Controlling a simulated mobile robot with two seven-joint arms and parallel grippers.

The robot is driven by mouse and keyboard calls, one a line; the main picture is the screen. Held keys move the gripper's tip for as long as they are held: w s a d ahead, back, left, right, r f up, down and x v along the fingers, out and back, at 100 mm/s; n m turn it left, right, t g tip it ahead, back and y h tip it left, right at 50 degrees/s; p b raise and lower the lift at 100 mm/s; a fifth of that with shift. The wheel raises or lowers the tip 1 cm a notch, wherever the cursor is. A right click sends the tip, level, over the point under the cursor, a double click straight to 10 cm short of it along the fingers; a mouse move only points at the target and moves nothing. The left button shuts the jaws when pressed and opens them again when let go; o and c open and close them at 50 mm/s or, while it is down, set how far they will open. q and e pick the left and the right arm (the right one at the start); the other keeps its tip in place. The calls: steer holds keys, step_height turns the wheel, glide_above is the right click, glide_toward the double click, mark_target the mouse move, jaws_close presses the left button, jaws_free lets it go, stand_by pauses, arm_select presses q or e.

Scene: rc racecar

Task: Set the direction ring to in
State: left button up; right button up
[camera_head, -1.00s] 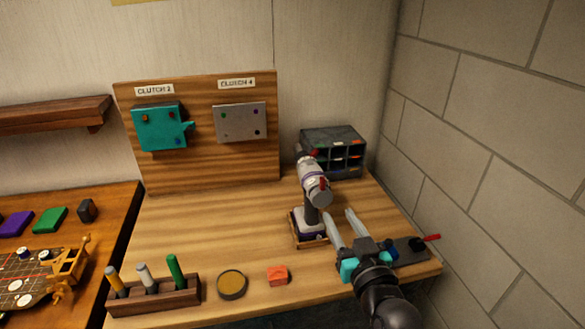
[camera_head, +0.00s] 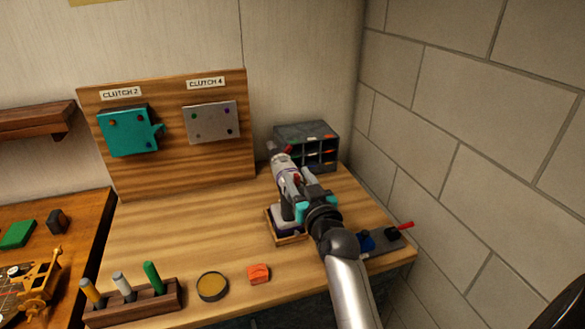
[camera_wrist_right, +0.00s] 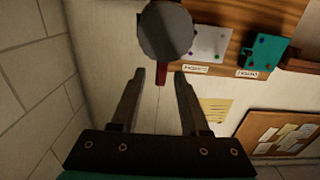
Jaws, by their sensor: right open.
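A power screwdriver (camera_head: 284,168) with a pale grey body, dark ends and red parts stands tilted in a small wooden holder (camera_head: 292,240) on the bench. My right gripper (camera_head: 298,188) is open beside the tool's body, partly covering it. In the right wrist view, a round grey end of the tool (camera_wrist_right: 165,32) with a red tab (camera_wrist_right: 161,75) lies just beyond the open right gripper (camera_wrist_right: 159,72). The red tab shows between the fingertips, with gaps on both sides. I cannot make out the direction ring's setting. My left gripper is out of view.
A dark compartment organizer (camera_head: 322,135) stands behind the tool. A dark fixture with a red handle (camera_head: 402,226) is at the bench's right edge. An orange block (camera_head: 259,273), a round tin (camera_head: 212,286) and a rack of handled tools (camera_head: 135,305) sit in front. The bench middle is clear.

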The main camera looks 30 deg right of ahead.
mark_target(293, 169)
steer(key=shift+x, duration=1.9)
jaws_close()
